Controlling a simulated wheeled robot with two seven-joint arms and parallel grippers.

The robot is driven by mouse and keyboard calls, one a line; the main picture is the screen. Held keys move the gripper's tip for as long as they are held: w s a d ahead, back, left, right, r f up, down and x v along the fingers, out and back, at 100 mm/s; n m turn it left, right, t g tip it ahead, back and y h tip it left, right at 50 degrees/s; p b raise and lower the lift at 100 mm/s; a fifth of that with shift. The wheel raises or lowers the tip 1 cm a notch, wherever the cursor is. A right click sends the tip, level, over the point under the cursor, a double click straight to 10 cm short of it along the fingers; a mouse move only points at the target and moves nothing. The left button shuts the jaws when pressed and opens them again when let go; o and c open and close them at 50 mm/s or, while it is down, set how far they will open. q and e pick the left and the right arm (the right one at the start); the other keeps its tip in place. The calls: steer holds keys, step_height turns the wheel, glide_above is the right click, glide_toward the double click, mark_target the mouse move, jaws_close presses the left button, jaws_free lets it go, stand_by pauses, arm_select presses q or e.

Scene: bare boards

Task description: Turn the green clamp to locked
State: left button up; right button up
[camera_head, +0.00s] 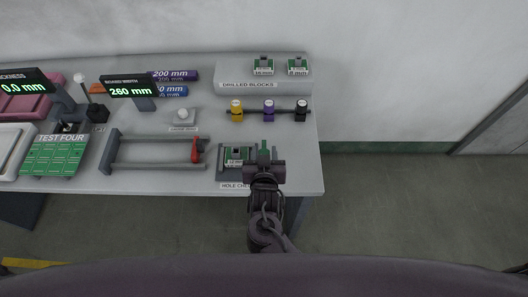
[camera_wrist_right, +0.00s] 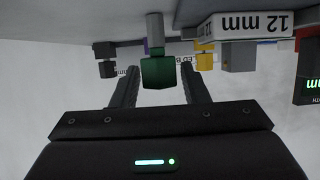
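The green clamp (camera_head: 264,150) is at the right side of the hole check station (camera_head: 230,178), near the table's front edge. In the right wrist view the green clamp (camera_wrist_right: 158,72) is a dark green block on a grey shaft. My right gripper (camera_head: 264,157) reaches it from the front. In the wrist view its two fingers (camera_wrist_right: 160,78) stand open on either side of the green block, with a gap visible on both sides. The clamp's base is partly hidden by the gripper in the head view. My left gripper is not in view.
A rail with yellow, purple and black knobs (camera_head: 269,111) is behind. A frame with a red lever (camera_head: 196,150) stands left. Right of the table is open floor.

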steer(key=c, duration=0.7)
